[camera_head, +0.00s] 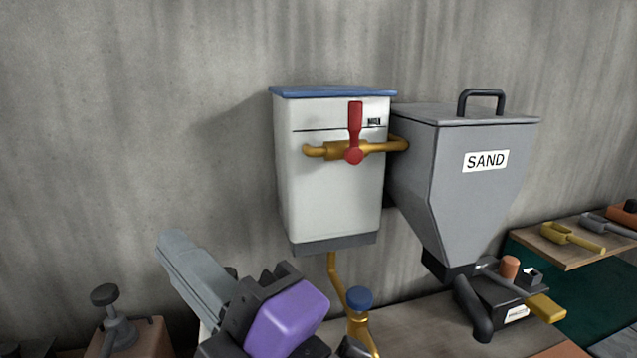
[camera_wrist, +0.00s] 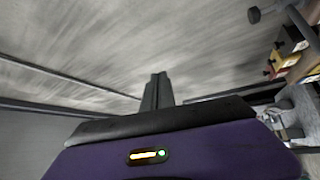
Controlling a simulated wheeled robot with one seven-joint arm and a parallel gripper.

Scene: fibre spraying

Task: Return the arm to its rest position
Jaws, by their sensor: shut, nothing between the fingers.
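My gripper (camera_head: 175,243) is at the bottom left of centre in the head view, its grey fingers pointing up and left. The purple wrist housing behind them is mine. In the wrist view the fingers (camera_wrist: 157,85) are together, with nothing between them. The gripper is empty and appears in front of the bare concrete wall. The rest of my arm is below the head picture's edge and out of sight.
A white box (camera_head: 335,190) with a red-handled valve (camera_head: 355,130) hangs on the wall. A grey SAND hopper (camera_head: 470,185) is right of it. A blue-capped brass tap (camera_head: 360,300) and a dark clamp-like tool (camera_head: 118,322) flank my gripper. Scoops lie on a shelf (camera_head: 555,255) at right.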

